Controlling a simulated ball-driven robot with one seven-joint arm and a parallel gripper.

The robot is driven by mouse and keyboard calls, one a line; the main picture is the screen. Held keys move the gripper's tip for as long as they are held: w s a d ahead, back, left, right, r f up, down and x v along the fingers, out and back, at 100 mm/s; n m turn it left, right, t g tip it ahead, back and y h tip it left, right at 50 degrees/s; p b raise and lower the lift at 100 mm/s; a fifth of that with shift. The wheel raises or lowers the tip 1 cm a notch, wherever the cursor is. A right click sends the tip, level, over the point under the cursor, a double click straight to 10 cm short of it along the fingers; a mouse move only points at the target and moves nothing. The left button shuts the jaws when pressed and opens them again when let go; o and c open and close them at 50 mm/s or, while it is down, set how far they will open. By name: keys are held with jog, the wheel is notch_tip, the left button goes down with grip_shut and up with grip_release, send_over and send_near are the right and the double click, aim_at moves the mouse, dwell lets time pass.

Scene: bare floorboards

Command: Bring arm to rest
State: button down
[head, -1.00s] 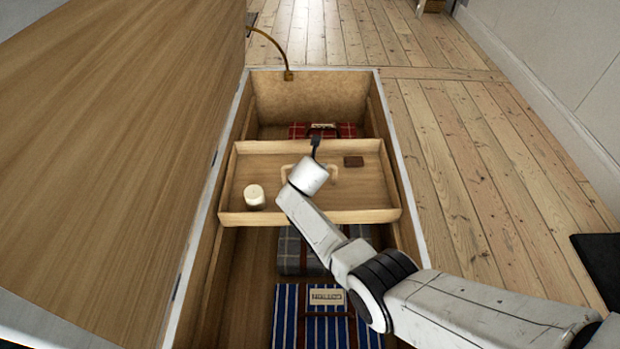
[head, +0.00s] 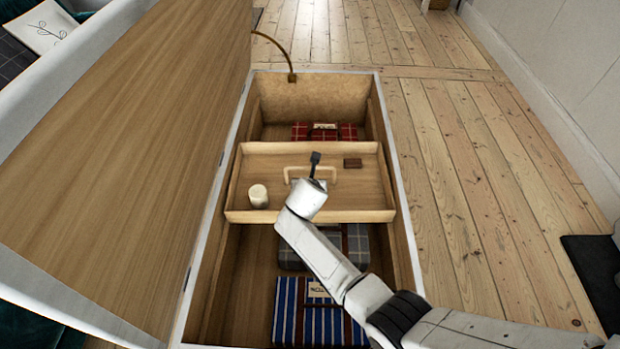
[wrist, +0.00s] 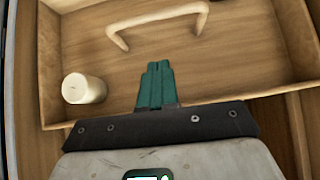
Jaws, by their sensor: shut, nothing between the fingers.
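My gripper (head: 315,158) is shut and empty. In the head view it shows over the wooden tray, in front of the tray's handle (head: 322,174). In the wrist view its green fingers (wrist: 156,84) are together, pointing toward the tray floor, with the handle (wrist: 160,18) beyond them. I cannot tell its exact height above the tray. My white arm reaches in from the lower right and hides part of the tray's front edge (head: 360,216).
The tray sits across an open chest with a raised lid (head: 130,170) on the left. It holds a white candle (head: 258,196) and a small brown block (head: 352,163). Folded red (head: 330,132), grey (head: 350,248) and blue striped (head: 318,315) cloths lie below.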

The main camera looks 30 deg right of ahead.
jog(key=shift+p+v, duration=0.5)
jog(key=shift+v, duration=1.1)
jog(key=s+m+g+y, duration=0.2)
jog(key=s+m+g, duration=0.2)
jog(key=s+m, duration=1.45)
jog(key=s+a+r+m+g+y, duration=0.1)
jog(key=s+a+r+m+y, duration=0.3)
jog(key=s, duration=0.6)
jog(key=s+r+m+g+h, duration=0.1)
jog(key=s+r+m, duration=0.2)
jog(key=s+m, duration=0.55)
notch_tip(320, 180, up, 15)
jog(key=n+p, duration=0.1)
jog(key=p, duration=1.4)
jog(key=shift+s+n, duration=0.35)
jog(key=shift+n, duration=0.05)
